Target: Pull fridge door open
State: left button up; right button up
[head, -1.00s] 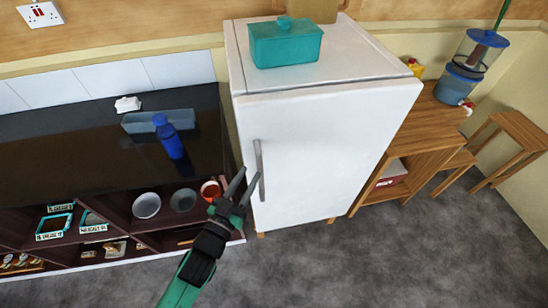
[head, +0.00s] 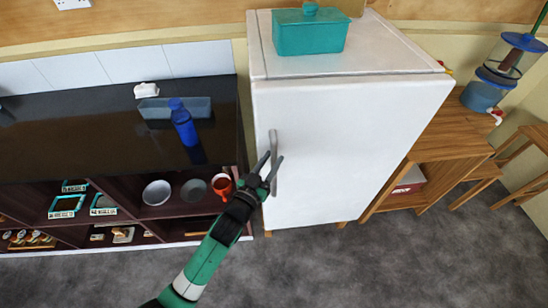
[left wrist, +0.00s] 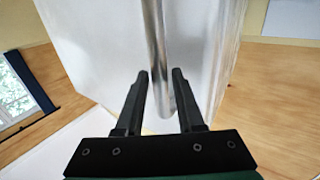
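The white fridge (head: 345,145) stands upright against the wall with its door shut. Its vertical metal handle (head: 273,150) is on the left side of the door. My left gripper (head: 270,165) is at the handle's height, in front of its lower half, with its fingers apart. In the left wrist view, the handle (left wrist: 156,50) runs down between the two open fingers of the left gripper (left wrist: 160,85), or just beyond them. I cannot tell whether a finger touches it. My right gripper is not in view.
A teal box (head: 310,32) sits on top of the fridge. A dark counter (head: 90,145) with open shelves stands to the left, with a blue bottle (head: 183,123) on it. A wooden table (head: 435,140) stands to the right. The grey floor (head: 350,270) in front is clear.

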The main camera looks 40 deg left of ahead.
pick_arm(q)
jog(key=shift+x, duration=0.85)
jog(key=shift+c, duration=0.2)
grip_shut()
dwell(0.6)
